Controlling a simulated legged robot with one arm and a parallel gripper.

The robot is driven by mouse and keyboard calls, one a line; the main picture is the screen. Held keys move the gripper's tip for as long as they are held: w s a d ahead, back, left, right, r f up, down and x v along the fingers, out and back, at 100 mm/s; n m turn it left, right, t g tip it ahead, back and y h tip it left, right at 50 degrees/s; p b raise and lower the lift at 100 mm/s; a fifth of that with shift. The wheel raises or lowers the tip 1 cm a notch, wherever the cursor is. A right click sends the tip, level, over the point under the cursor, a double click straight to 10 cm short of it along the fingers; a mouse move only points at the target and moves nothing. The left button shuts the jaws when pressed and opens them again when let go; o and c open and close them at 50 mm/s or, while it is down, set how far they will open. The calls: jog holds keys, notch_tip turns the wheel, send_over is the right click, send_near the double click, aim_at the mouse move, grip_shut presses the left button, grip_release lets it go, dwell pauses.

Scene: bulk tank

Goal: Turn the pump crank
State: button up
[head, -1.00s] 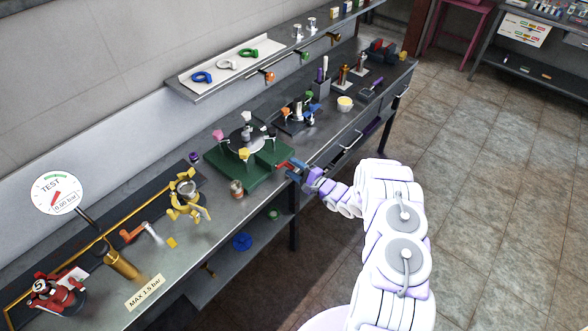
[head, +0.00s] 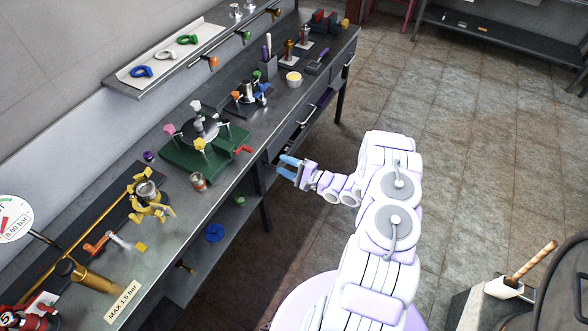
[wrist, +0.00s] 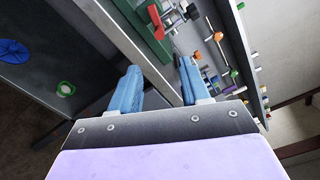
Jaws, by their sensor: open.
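A small crank with an orange-red arm and a pale grip (head: 97,245) lies at the near end of the bench, beside a brass cylinder (head: 92,278). I cannot tell for certain that it is the pump crank. Another red handle (head: 243,150) sticks out from the green-based fixture (head: 180,158) toward the bench's front edge. My gripper (head: 286,168) has blue fingers, open and empty, just off the bench's front edge, to the right of the red handle and apart from it. In the wrist view my gripper (wrist: 160,68) has nothing between its fingers; the red handle (wrist: 155,20) shows beyond them.
A round gauge (head: 14,220) reading 0.00 bar stands at the left. A yellow clamp-like fixture (head: 148,190), a small can (head: 198,181) and a "MAX 1.5 bar" label (head: 122,301) are on the bench.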

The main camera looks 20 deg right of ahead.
jog(key=v, duration=0.3)
jog(key=shift+s, duration=0.2)
jog(key=shift+w+d, duration=0.1)
dwell(0.3)
